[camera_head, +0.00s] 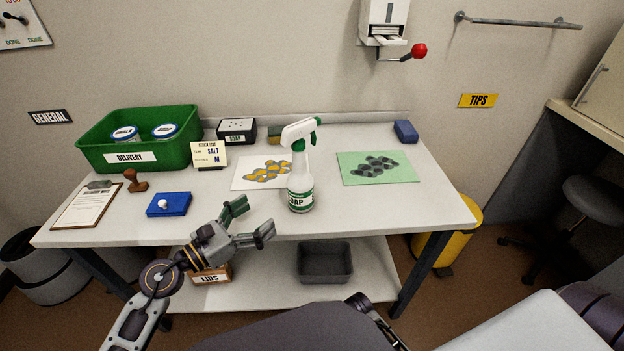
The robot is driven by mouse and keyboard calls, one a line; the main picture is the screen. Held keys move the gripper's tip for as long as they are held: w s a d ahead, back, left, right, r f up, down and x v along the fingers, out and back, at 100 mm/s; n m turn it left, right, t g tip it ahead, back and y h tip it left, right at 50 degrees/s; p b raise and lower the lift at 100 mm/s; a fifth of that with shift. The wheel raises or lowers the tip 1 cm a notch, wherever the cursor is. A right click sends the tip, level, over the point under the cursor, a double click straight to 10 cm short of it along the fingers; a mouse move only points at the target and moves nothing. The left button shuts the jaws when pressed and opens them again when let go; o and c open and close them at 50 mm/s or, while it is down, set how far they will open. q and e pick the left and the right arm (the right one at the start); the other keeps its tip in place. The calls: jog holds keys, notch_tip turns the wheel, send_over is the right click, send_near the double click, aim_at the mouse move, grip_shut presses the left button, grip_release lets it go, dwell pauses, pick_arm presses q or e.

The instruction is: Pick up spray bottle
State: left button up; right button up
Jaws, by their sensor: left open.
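My left gripper (252,219) is open and empty at the table's front edge. It is left of the bottle and a little nearer, with its fingers pointing right toward it. The gripper and the bottle are apart. My right gripper cannot be made out.
The white table (365,215) holds a green delivery bin (190,139), a blue pad (169,204), a wooden stamp (136,181), a clipboard (88,205) and a soap box (236,129). A picture sheet (242,178) lies behind the bottle, a green one (400,176) to its right. Front right is clear.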

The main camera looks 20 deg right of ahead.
aim_at(289, 196)
pick_arm(q)
jog(key=shift+d+f, duration=0.1)
jog(key=shift+f, duration=0.15)
pick_arm(e)
jog(key=shift+f, duration=0.1)
pick_arm(q)
jog(key=shift+x, duration=4.25)
pick_arm(e)
jog(key=shift+s+d+f, duration=0.15)
jog(key=shift+f, duration=0.2)
pick_arm(q)
jog(key=shift+d, duration=0.15)
